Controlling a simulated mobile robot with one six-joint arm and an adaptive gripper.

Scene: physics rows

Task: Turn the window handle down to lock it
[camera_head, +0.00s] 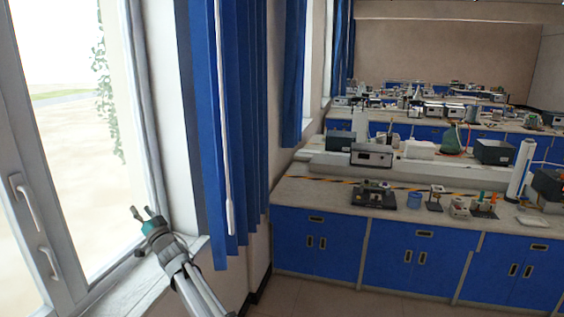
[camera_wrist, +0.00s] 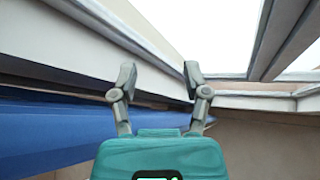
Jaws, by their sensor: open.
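Two pale window handles show in the head view at the left: an upper handle (camera_head: 27,203) and a lower handle (camera_head: 50,263), both on the white window frame (camera_head: 62,240). Both slant downward to the right. My gripper (camera_head: 138,231) is open and empty, above the sill and to the right of both handles, clearly apart from them. In the wrist view my gripper (camera_wrist: 159,75) shows two spread grey fingers with nothing between them. Neither handle can be made out in the wrist view.
A blue curtain (camera_head: 235,130) hangs just right of my arm, with a white rod (camera_head: 225,130) before it. The white sill (camera_head: 135,285) runs beneath my gripper. Lab benches (camera_head: 385,240) with equipment stand to the right, well away.

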